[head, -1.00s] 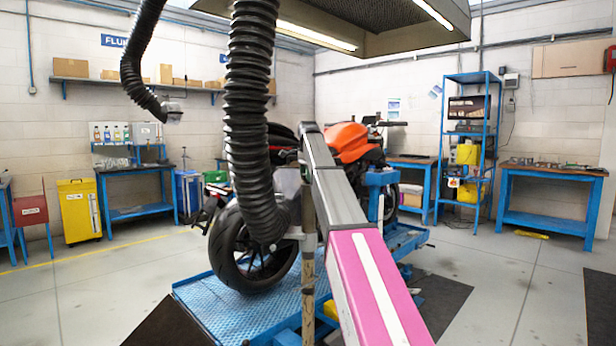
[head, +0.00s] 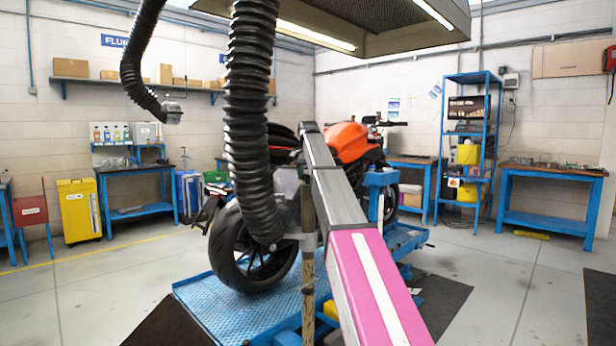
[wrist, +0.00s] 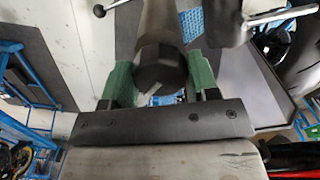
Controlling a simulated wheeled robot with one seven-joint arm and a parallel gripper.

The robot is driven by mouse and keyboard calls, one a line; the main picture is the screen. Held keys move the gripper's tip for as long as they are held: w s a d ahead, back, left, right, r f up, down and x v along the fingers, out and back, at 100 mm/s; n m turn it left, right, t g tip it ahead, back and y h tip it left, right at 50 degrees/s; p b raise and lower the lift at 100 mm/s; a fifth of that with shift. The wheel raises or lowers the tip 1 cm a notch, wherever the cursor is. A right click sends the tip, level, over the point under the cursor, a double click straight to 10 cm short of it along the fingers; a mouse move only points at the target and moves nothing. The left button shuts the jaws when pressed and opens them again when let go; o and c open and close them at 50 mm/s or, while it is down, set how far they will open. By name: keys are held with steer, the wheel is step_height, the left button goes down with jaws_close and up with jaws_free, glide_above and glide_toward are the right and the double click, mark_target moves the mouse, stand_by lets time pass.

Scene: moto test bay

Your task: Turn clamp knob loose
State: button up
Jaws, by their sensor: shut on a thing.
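In the wrist view a dark, round clamp knob (wrist: 157,66) with a pale mark near its lower edge sits between the two green fingers of my gripper (wrist: 160,84). The fingers are shut on its sides. A grey cylindrical part extends beyond the knob at the top of the picture.
A black ribbed hose (head: 248,120) hangs down close to my arm, by the motorcycle's rear tyre (head: 245,255). The orange motorcycle (head: 350,141) stands on a blue lift (head: 225,307). Open floor (head: 500,290) lies to the right.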

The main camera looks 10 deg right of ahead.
steer(key=shift+n, duration=0.5)
steer(key=o, duration=0.9)
steer(key=shift+r, duration=0.1)
